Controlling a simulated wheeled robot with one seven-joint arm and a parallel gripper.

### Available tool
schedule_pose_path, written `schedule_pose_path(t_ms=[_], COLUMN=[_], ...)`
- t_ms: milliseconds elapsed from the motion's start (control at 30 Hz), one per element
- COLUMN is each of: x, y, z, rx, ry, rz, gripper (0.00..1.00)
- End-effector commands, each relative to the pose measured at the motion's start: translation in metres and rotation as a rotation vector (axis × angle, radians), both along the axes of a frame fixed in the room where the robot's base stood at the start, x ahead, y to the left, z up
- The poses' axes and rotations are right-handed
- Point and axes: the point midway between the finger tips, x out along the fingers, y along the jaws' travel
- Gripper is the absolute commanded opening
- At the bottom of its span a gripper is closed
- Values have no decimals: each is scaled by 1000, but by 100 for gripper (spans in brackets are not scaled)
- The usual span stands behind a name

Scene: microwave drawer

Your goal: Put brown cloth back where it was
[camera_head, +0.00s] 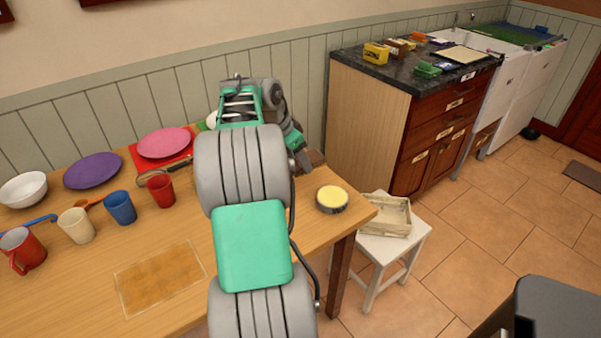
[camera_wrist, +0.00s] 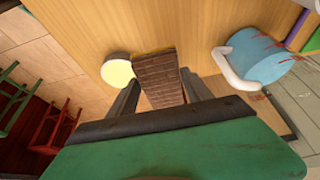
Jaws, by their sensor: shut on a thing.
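The brown cloth (camera_wrist: 157,78) shows in the wrist view as a narrow, ribbed brown piece with a yellowish far edge. My gripper (camera_wrist: 160,97) is shut on it, with one finger at each side. In the head view, my gripper (camera_head: 304,158) is over the back right part of the table, and a bit of the brown cloth (camera_head: 316,158) shows beside it. I cannot tell whether the cloth touches the table. A flat orange-brown rectangle with a pale outline (camera_head: 160,278) lies on the table's front part.
A round yellow-topped tin (camera_head: 332,199) stands near the table's right edge. A blue jug (camera_wrist: 262,60) is right of the cloth in the wrist view. Cups, plates and a bowl fill the table's left. A stool with a crate (camera_head: 388,216) stands beyond the right edge.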

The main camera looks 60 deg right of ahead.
Motion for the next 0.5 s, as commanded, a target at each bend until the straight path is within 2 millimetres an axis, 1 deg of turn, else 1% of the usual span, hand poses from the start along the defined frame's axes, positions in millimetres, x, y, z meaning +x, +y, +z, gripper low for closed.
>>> schedule_pose_path(t_ms=[33,100,200,367,500], x=[3,8,13,18,18], y=[-9,-21,-33,-43,-43], z=[-16,-31,-45,-59,-84], rx=[4,4,1,1,2], ry=[4,3,1,1,1], rz=[-1,0,1,1,2], gripper=[26,26,26,26,26])
